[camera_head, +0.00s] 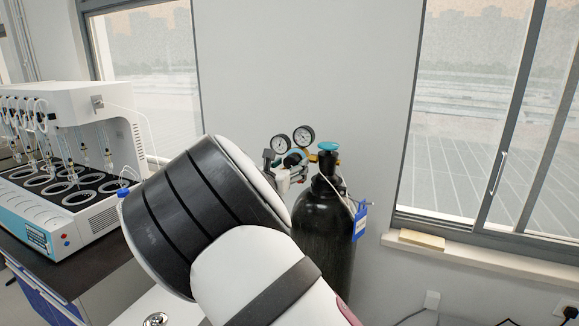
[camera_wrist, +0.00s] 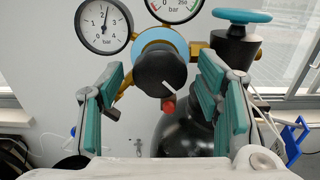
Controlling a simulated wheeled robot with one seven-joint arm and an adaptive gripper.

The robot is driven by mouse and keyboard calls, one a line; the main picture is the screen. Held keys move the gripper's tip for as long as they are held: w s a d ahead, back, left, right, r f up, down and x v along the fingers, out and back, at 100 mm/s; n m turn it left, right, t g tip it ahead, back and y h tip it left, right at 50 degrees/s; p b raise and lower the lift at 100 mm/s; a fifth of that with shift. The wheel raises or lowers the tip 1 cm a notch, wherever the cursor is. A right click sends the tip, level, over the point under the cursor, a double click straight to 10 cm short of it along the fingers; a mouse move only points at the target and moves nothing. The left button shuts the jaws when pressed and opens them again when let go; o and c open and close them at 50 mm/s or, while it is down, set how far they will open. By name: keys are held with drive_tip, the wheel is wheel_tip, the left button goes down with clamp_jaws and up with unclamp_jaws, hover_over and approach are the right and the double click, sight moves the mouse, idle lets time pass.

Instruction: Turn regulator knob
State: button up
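The regulator knob (camera_wrist: 161,70) is black and round with a white mark pointing to its lower right. In the wrist view it sits in front of a light blue ring, below two pressure gauges. My gripper (camera_wrist: 163,98) is open, with teal-padded fingers to the left and right of the knob. The fingers appear apart from the knob. In the head view the regulator (camera_head: 289,170) is on top of the black gas cylinder (camera_head: 327,222).
A teal valve handwheel (camera_wrist: 242,15) is at the upper right of the knob. The left gauge (camera_wrist: 104,26) is close above the left finger. A white multi-position distiller (camera_head: 104,106) stands on the bench at left.

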drive_tip(key=c, duration=1.1)
drive_tip(key=shift+o, duration=0.2)
drive_tip(key=shift+m+p, duration=0.35)
drive_tip(key=shift+m, duration=0.65)
drive_tip(key=o, duration=1.2)
drive_tip(key=shift+c, duration=0.2)
drive_tip(key=v, duration=1.2)
